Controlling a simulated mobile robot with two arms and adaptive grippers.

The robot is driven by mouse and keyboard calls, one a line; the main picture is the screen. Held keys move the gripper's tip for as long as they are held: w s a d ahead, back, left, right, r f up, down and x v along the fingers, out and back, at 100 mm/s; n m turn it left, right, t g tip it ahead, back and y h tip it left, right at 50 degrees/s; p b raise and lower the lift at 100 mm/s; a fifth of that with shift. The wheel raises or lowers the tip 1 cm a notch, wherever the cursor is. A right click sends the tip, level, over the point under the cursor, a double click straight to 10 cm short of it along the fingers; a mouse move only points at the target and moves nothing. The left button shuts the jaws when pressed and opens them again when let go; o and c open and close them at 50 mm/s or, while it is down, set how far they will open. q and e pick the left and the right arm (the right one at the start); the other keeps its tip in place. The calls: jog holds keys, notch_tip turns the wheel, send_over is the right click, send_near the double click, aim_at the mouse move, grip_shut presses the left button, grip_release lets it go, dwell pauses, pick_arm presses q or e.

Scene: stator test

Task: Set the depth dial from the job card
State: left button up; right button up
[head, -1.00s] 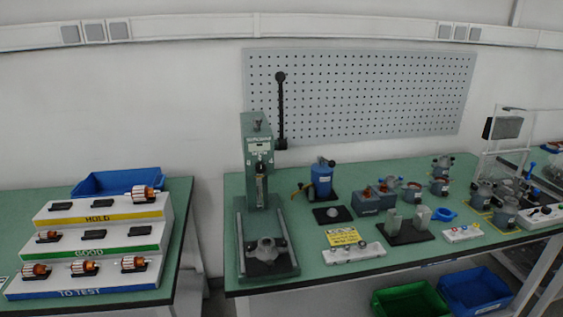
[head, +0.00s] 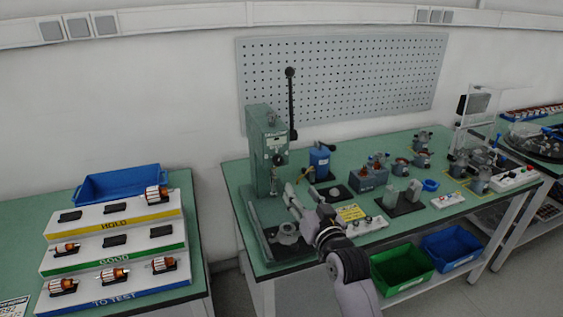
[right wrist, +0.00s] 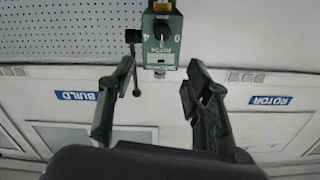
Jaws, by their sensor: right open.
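The depth dial (right wrist: 161,30) is a dark knob on the green press head in the right wrist view, where it appears upside down with "0" and "4" beside it. The green press (head: 262,150) stands at the left end of the right bench. My right gripper (head: 291,193) is in front of the press, below its head; in the right wrist view its fingers (right wrist: 160,68) are spread and empty, apart from the dial. A yellow card (head: 350,213) lies on the bench; its text is too small to read, and I cannot tell whether it is the job card. My left gripper is out of view.
A black lever (head: 290,100) rises beside the press. A switch box (head: 366,227) lies near the bench's front edge. Green (head: 402,268) and blue (head: 452,247) bins sit below. A stepped rotor rack (head: 115,247) stands on the left table, across a gap.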

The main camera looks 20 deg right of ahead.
aim_at(279, 161)
jog(key=w, duration=0.5)
jog(key=w+p, duration=0.1)
jog(key=w, duration=0.3)
jog(key=w+a+p, duration=0.1)
jog(key=w, duration=0.4)
jog(key=shift+w, duration=0.3)
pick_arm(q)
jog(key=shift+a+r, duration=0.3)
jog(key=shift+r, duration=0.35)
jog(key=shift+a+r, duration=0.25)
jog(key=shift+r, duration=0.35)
pick_arm(e)
jog(key=shift+w, duration=0.65)
jog(key=shift+c, duration=0.5)
grip_shut()
